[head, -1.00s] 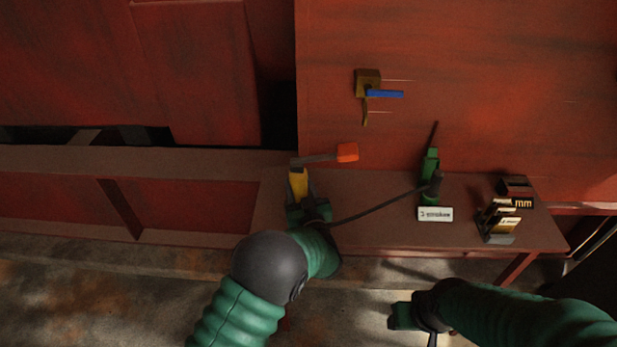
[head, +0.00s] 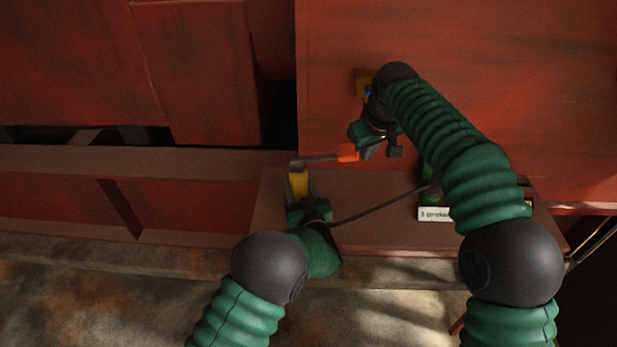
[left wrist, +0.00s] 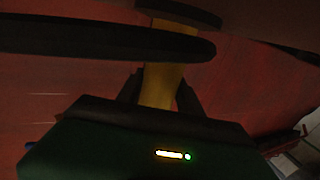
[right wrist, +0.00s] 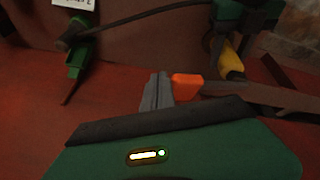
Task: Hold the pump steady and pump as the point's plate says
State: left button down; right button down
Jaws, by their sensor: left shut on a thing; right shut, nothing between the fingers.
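The pump has a yellow barrel (head: 298,185) standing upright on the bench, and a dark lever (head: 318,159) with an orange grip (head: 347,153). My left gripper (head: 305,208) is shut on the yellow barrel; the left wrist view shows the barrel (left wrist: 160,88) between its fingers. My right gripper (head: 371,151) is shut and empty, its fingertips right beside the orange grip's end; in the right wrist view they look close to or touching the grip (right wrist: 187,87). The white plate (head: 434,214) reads "3 stroke", its end hidden by my right arm.
A dark hose (head: 385,207) runs from the pump to a green fitting (head: 427,180), partly hidden. A brass block (head: 362,82) on the red wall is mostly behind my right arm. The arm also covers most of the bench's right end. The bench (head: 370,235) is clear in front.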

jog(key=a+r, duration=0.1)
jog(key=r, duration=0.1)
jog(key=w+r+y, duration=0.1)
jog(key=r, duration=0.1)
jog(key=w+a+r+y, duration=0.1)
jog(key=r, duration=0.2)
jog(key=shift+w+a+r+n, duration=0.1)
jog(key=shift+w+a+n, duration=0.05)
jog(key=shift+a+n, duration=0.25)
jog(key=shift+d+r, duration=0.1)
jog(key=shift+r, duration=0.25)
jog(key=shift+d+f, duration=0.1)
jog(key=shift+f, duration=3.05)
